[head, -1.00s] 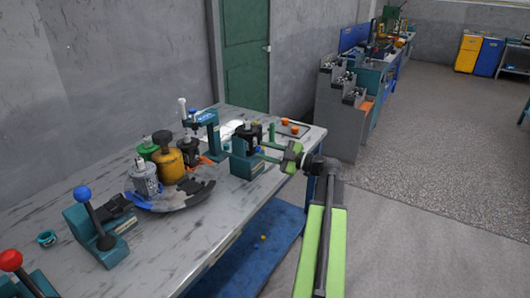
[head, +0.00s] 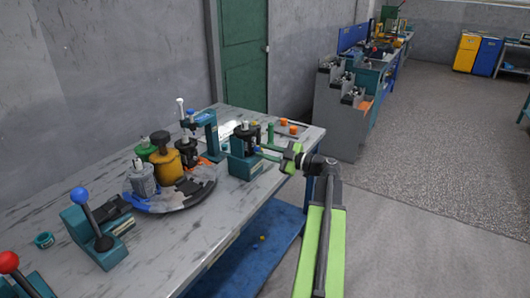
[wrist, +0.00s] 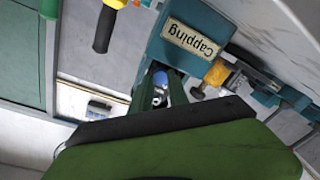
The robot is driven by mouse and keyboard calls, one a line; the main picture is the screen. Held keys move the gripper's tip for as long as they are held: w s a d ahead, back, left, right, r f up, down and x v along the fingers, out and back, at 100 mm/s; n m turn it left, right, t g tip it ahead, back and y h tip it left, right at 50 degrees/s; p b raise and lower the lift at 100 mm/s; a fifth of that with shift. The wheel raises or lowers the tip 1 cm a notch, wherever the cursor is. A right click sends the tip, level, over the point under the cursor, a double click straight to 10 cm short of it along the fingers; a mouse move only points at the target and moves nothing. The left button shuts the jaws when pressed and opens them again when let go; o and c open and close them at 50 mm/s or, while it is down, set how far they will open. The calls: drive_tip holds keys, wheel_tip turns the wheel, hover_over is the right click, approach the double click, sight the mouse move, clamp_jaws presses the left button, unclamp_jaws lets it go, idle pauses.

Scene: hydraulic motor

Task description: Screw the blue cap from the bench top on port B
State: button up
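A dark motor (head: 245,139) stands upright in a teal fixture (head: 245,165) near the bench's right end. The wrist view shows the fixture's "Capping" label (wrist: 192,38) upside down. My gripper (head: 262,152) reaches in from the right at the motor's side. Its two green fingers (wrist: 163,82) stand apart, with a gap between them in both views. A blue cap (wrist: 171,75) shows between the fingertips, close to the fixture; a small blue spot also shows there in the head view (head: 257,150). I cannot tell whether the fingers touch it. Port B is not clearly visible.
A yellow part (wrist: 217,72) sits beside the fixture in the wrist view. Orange caps (head: 293,129) lie on a dark tray at the bench's far right. Canisters (head: 166,160) and a curved tray (head: 175,205) stand left. Small yellow (head: 263,237) and bluish (head: 255,246) pieces lie on the blue lower shelf.

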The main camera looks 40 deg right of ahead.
drive_tip(key=shift+w+d+f, duration=0.1)
drive_tip(key=shift+d+f, duration=0.05)
drive_tip(key=shift+f, duration=0.15)
drive_tip(key=shift+n, duration=0.3)
drive_tip(key=shift+w, duration=0.1)
clamp_jaws()
unclamp_jaws()
